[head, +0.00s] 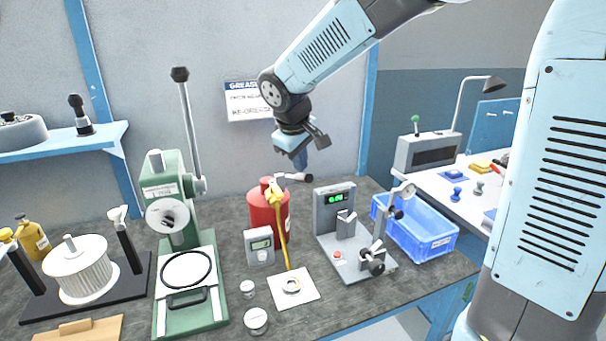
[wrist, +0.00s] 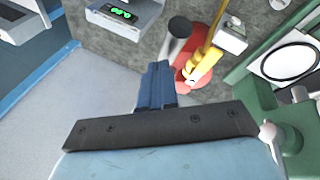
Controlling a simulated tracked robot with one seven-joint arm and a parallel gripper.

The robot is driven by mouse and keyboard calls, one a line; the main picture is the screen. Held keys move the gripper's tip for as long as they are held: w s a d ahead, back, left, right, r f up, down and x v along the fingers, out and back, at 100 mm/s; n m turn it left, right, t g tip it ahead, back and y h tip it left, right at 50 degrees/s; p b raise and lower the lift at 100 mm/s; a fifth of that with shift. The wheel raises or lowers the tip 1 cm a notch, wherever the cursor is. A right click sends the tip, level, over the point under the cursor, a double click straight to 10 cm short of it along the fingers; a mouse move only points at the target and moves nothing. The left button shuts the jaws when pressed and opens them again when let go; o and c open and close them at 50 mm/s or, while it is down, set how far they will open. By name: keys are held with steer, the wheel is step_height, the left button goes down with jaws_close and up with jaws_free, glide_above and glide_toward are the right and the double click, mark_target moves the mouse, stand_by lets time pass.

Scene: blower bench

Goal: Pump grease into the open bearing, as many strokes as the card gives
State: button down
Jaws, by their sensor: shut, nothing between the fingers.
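A red grease pump (head: 259,216) stands on the bench, with a yellow hose (head: 283,240) running down to an open bearing (head: 292,286) on a white square sheet (head: 304,295). The pump's grey lever (head: 293,177) ends in a dark grip and sticks out to the right. My gripper (head: 302,167) is just above that grip. In the wrist view its blue fingers (wrist: 158,75) are shut and empty, close to the grip (wrist: 180,38); I cannot tell whether they touch it. The grease card (head: 247,100) hangs on the wall, partly hidden by my arm; its stroke number cannot be read.
A green press (head: 172,200) with a tall lever stands left of the pump. A small grey meter (head: 259,247) and two small round jars are in front. A grey test stand (head: 335,215) and a blue bin (head: 425,235) are to the right.

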step_height(320, 180, down, 6)
steer(key=s, duration=0.2)
steer(key=shift+s+d, duration=0.35)
steer(key=shift+d, duration=0.05)
stand_by(6.4)
